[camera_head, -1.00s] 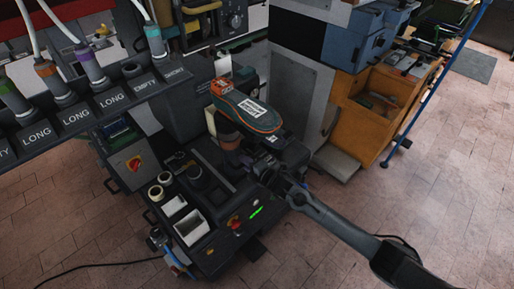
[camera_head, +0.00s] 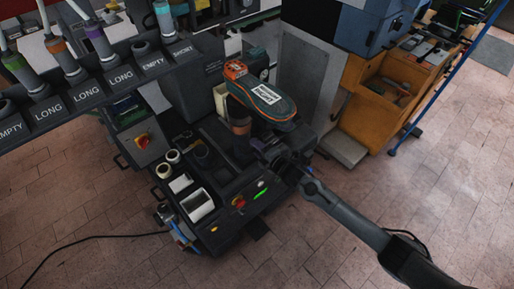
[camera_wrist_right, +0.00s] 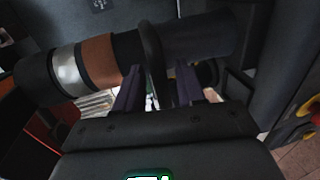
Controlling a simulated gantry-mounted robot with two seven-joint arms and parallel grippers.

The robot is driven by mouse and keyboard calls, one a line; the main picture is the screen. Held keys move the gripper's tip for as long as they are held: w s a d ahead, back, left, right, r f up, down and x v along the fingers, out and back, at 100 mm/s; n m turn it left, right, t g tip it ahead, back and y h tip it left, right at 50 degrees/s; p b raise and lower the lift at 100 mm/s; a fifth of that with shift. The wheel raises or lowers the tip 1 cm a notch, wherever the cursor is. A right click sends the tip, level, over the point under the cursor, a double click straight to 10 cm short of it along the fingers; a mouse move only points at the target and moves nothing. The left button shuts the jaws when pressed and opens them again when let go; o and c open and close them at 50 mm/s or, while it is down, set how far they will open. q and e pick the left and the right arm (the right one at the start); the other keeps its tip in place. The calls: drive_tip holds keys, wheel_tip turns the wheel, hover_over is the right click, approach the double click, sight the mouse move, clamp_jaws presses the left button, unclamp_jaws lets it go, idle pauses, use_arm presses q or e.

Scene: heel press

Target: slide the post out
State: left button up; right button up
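The post (camera_head: 238,123), dark with a brown band, stands on the machine under a dark green and orange shoe (camera_head: 268,100). In the right wrist view the post (camera_wrist_right: 99,62) lies across the upper part, with a silver ring beside the brown band. My right gripper (camera_head: 265,147) is at the machine's near right side, just below the shoe. In the wrist view its two purple-grey fingers (camera_wrist_right: 160,88) are apart, on either side of a dark curved bar (camera_wrist_right: 153,55). Light shows between the left finger and the bar; firm contact is not visible. My left gripper is not in view.
A rack (camera_head: 87,92) of labelled slots, some holding tubes, spans the upper left. White bins (camera_head: 199,205) and rolls sit on the machine's left part. An orange cabinet (camera_head: 370,115) and a blue pole (camera_head: 450,75) stand right. Open floor lies in front.

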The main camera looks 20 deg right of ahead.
drive_tip(key=shift+s, duration=0.1)
drive_tip(key=p+v, duration=0.2)
drive_tip(key=v, duration=0.8)
drive_tip(key=shift+s, duration=0.3)
drive_tip(key=shift+d, duration=0.1)
